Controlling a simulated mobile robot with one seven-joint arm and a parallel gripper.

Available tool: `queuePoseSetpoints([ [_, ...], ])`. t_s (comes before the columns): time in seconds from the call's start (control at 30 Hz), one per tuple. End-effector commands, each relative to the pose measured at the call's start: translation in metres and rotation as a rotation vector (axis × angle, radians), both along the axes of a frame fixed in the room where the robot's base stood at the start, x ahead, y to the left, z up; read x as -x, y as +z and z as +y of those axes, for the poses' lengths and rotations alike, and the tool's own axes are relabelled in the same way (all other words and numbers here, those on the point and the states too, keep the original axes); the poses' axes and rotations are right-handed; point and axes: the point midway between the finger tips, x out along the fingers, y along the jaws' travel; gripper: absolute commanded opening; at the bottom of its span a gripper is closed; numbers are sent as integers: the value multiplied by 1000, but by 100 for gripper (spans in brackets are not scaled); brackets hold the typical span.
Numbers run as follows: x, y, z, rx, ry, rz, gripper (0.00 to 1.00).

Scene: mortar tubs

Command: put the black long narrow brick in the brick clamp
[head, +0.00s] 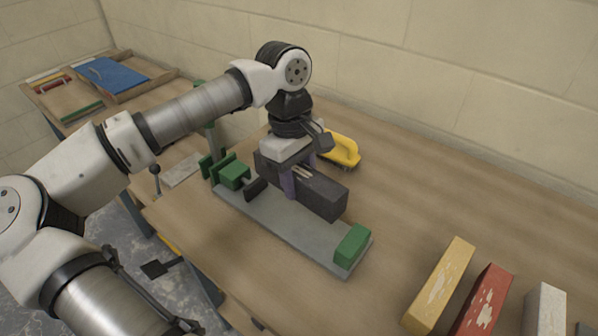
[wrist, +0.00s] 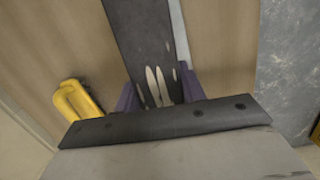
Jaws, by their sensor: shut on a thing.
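The black long narrow brick (head: 322,196) is dark with pale worn marks on top; it also fills the upper middle of the wrist view (wrist: 138,32). My gripper (head: 288,184) is shut on it from above, with purple fingers on both long sides. The brick clamp (head: 290,230) is a long grey plate with a green screw jaw at its left end and a green block at its right end. The brick lies roughly along the plate, over its far side. I cannot tell whether it touches the plate. My gripper hides the brick's left part.
A yellow-handled tool (head: 343,149) lies close behind the brick and shows in the wrist view (wrist: 76,100). Yellow (head: 438,285), red (head: 484,300) and pale (head: 545,312) bricks stand at the front right. A blue item (head: 112,76) lies at the back left. The bench between is clear.

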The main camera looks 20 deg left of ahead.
Motion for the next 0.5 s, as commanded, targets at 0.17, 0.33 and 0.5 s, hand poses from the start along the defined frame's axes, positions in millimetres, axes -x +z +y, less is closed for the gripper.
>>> queuePoseSetpoints([
  [0.17,0,-25,0,0,1,-2,0],
  [0.33,0,-46,0,0,1,-3,0],
  [0.5,-1,-69,0,0,1,-3,0],
])
